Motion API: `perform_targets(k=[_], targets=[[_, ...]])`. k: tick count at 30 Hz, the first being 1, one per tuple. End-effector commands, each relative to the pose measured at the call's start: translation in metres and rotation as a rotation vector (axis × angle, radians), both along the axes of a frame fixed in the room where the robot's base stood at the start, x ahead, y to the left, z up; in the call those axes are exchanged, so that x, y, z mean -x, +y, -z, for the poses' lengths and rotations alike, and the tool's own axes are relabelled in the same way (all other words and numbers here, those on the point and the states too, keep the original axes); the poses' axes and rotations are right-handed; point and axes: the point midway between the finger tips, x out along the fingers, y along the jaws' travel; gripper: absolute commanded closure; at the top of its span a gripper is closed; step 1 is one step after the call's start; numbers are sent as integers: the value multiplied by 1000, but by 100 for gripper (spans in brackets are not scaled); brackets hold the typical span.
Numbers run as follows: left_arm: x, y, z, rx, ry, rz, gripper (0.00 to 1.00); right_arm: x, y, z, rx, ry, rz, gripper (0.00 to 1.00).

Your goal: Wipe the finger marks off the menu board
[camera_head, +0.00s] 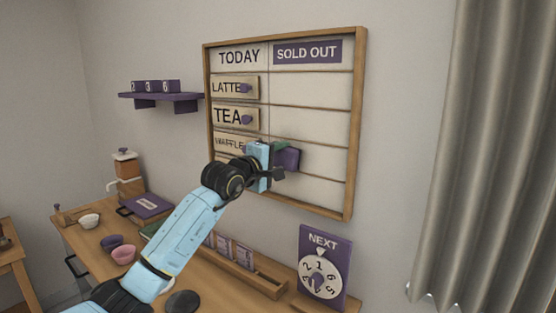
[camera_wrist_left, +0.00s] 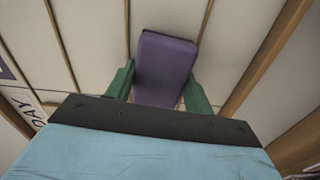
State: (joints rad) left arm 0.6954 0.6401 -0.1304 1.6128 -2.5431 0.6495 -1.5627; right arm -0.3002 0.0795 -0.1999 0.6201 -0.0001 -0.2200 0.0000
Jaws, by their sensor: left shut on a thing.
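The menu board (camera_head: 315,123) hangs on the wall with a wooden frame, a TODAY column with LATTE, TEA and WAFFLE plates, and a SOLD OUT column. My left gripper (camera_head: 279,149) is at the board's lower middle, just right of the WAFFLE plate (camera_head: 230,143). Its green fingers are shut on a purple block (camera_head: 290,158), which also shows between the fingers in the left wrist view (camera_wrist_left: 164,68). The block is at or close to the board face; I cannot tell if it touches. No finger marks can be made out. My right gripper is not in view.
A purple shelf (camera_head: 160,97) with number blocks is on the wall to the left. Below stands a wooden counter (camera_head: 85,240) with bowls and a card rack (camera_head: 245,266). A purple NEXT dial sign (camera_head: 339,244) stands at its right end. A curtain (camera_head: 485,150) hangs at right.

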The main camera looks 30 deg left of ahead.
Motion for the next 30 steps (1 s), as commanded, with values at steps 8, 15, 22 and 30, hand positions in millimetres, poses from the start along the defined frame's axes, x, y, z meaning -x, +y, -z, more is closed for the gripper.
perform_targets(k=[8, 15, 22, 30], targets=[[-6, -1, 0, 0, 0, 1, 66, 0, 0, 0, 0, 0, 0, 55], [-10, -1, -1, -1, -2, 0, 66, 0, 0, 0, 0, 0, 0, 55], [-10, -9, 0, 1, -1, 3, 66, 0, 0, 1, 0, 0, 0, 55], [-7, -33, 1, 0, -1, 4, 66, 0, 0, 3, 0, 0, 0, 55]])
